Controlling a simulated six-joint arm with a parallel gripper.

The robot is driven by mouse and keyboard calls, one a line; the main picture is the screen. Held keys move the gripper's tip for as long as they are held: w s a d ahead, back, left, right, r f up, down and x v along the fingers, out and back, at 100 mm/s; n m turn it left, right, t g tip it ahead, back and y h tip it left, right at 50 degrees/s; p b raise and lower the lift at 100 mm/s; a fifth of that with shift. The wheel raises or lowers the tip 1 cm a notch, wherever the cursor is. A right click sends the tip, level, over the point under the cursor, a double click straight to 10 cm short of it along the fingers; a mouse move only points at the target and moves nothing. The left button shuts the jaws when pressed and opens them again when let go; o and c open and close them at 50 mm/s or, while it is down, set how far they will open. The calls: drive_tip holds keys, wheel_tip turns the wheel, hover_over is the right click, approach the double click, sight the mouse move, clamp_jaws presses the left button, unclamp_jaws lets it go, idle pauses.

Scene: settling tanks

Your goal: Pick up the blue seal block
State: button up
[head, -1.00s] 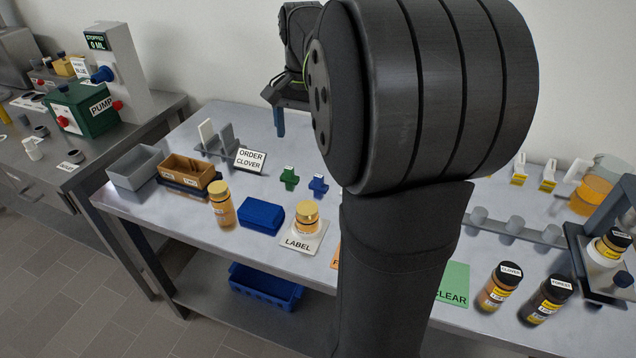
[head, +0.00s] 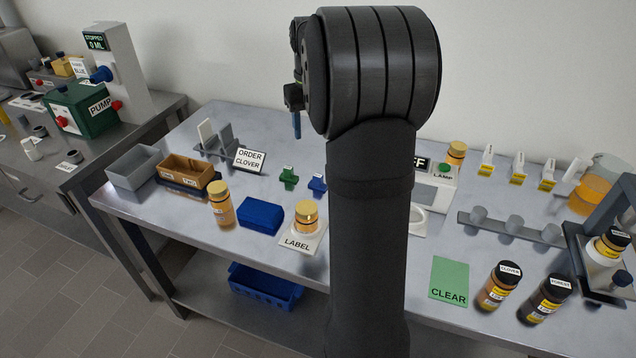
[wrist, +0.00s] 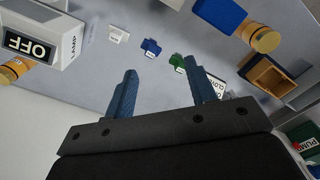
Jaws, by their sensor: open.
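The small blue seal block (head: 317,185) stands on the metal bench, right of a similar green block (head: 289,178); my arm partly borders it in the head view. In the wrist view the blue block (wrist: 151,47) lies beyond the fingertips, between the green block (wrist: 177,61) and a white one (wrist: 118,34). My gripper (head: 297,126) hangs above and behind the blocks in the head view. In the wrist view my gripper (wrist: 160,72) has its two blue fingers wide apart, with nothing held between them.
An ORDER CLOVER sign (head: 250,160) stands left of the blocks. A larger blue box (head: 261,216) and a jar on the LABEL plate (head: 303,238) are nearer the front. A lamp box (head: 438,180) is right of my arm. Bench surface around the blocks is clear.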

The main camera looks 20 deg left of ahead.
drive_tip(key=w+f+n, duration=0.7)
drive_tip(key=w+n, duration=0.1)
drive_tip(key=f, duration=1.1)
drive_tip(key=a+f, duration=0.1)
drive_tip(key=f, duration=0.4)
drive_tip(key=shift+a+f, duration=0.1)
drive_tip(key=shift+f, duration=0.2)
drive_tip(key=c, duration=1.1)
